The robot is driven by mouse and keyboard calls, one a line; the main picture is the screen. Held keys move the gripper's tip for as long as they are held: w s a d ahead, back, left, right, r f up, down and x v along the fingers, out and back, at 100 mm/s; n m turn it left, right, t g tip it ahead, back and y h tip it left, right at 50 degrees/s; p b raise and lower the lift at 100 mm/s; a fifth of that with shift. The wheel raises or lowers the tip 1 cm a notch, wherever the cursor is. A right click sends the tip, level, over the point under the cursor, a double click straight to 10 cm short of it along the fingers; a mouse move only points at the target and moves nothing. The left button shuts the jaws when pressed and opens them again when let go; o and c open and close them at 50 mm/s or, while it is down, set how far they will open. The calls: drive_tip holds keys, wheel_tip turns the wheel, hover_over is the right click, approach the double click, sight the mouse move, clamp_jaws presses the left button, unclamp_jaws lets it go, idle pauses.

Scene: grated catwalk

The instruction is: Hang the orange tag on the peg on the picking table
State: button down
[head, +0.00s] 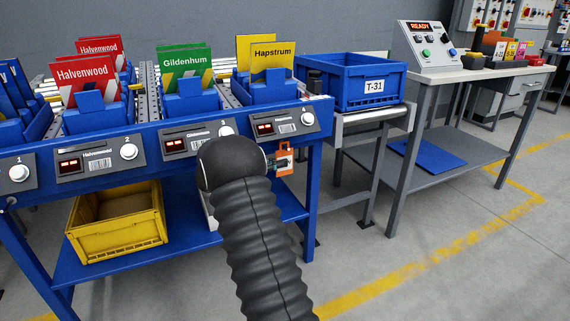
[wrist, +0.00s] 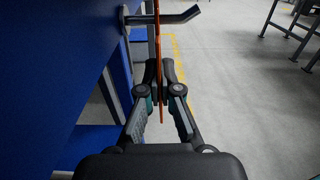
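The orange tag (head: 285,160) is at the right end of the blue picking table (head: 313,190) in the head view. In the wrist view the tag (wrist: 157,30) is edge-on, a thin upright strip between the fingertips of my gripper (wrist: 163,72), which is shut on it. The grey peg (wrist: 178,18) sticks out from the blue table end and bends up at its tip. The tag crosses the peg's line partway along it. I cannot tell whether its hole is around the peg. In the head view my arm hides most of my gripper (head: 272,162).
A blue T-31 bin (head: 352,72) stands on a roller stand right of the picking table. A bench with a control box (head: 428,48) is farther right. A yellow crate (head: 117,222) sits on the lower shelf. The floor at right is open.

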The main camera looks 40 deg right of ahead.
drive_tip(key=shift+s+a, duration=0.2)
drive_tip(key=shift+s, duration=0.6)
drive_tip(key=shift+s+a+r+p, duration=0.1)
drive_tip(key=shift+s+r+p, duration=0.15)
drive_tip(key=shift+s, duration=0.25)
drive_tip(key=shift+s+a+r+p, duration=0.1)
drive_tip(key=shift+s+r, duration=0.15)
drive_tip(key=shift+s, duration=0.2)
drive_tip(key=shift+s+a, duration=0.2)
drive_tip(key=shift+s, duration=0.55)
drive_tip(key=shift+s+a, duration=0.15)
drive_tip(key=shift+s, duration=0.55)
drive_tip(key=shift+s+a, duration=0.2)
drive_tip(key=shift+s, duration=0.55)
drive_tip(key=shift+w, duration=0.1)
idle(0.7)
